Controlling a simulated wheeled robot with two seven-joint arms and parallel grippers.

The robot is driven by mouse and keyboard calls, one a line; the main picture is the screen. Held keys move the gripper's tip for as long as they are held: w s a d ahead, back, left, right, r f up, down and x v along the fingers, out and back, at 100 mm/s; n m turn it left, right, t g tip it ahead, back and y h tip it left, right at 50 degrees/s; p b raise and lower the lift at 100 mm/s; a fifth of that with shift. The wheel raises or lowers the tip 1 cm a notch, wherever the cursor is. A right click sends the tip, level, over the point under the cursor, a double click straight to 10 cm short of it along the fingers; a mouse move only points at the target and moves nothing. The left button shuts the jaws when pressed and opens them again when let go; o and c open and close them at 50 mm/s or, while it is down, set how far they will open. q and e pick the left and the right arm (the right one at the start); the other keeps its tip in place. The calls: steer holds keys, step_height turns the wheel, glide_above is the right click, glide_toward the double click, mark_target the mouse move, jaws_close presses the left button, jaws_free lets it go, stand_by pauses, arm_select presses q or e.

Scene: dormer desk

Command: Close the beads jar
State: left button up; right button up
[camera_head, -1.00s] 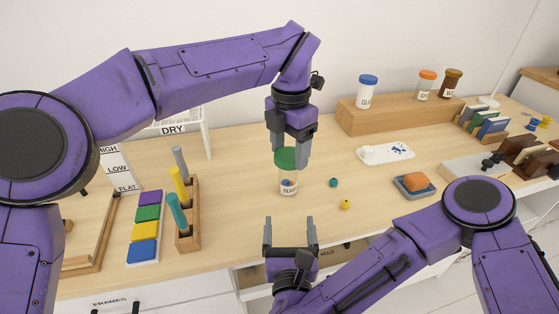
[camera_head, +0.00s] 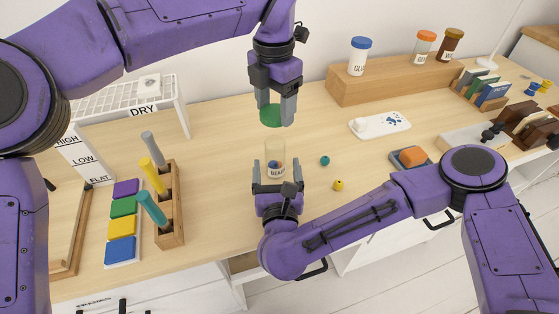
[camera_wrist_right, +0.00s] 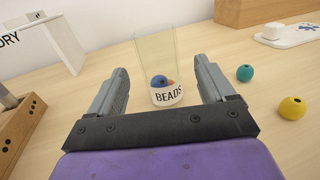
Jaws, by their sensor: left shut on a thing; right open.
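The beads jar (camera_head: 275,160) is a clear upright jar with a "BEADS" label, standing open on the desk with a few beads at its bottom. It also shows in the right wrist view (camera_wrist_right: 156,60). My left gripper (camera_head: 276,112) is shut on the green lid (camera_head: 272,117) and holds it above the jar, apart from it. My right gripper (camera_head: 278,172) is open at the near side of the jar; in the right wrist view its fingers (camera_wrist_right: 163,90) stand left and right of the jar's lower part. A teal bead (camera_head: 325,160) and a yellow bead (camera_head: 338,185) lie on the desk to the right.
A wooden riser (camera_head: 390,82) with several jars is at the back right.

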mark_target(275, 126)
arm_select(q)
steer(key=shift+a, duration=0.15)
arm_select(e)
steer(key=w, duration=0.6)
steer(key=shift+w+a, duration=0.15)
steer(key=shift+a, duration=0.15)
steer(key=shift+w, duration=0.65)
steer(key=c, duration=1.5)
arm_select(q)
steer(key=shift+s+f, duration=0.15)
steer(key=shift+f, duration=2.3)
steer(key=shift+f, duration=0.9)
steer(key=shift+f, duration=0.6)
arm_select(e)
jaws_close()
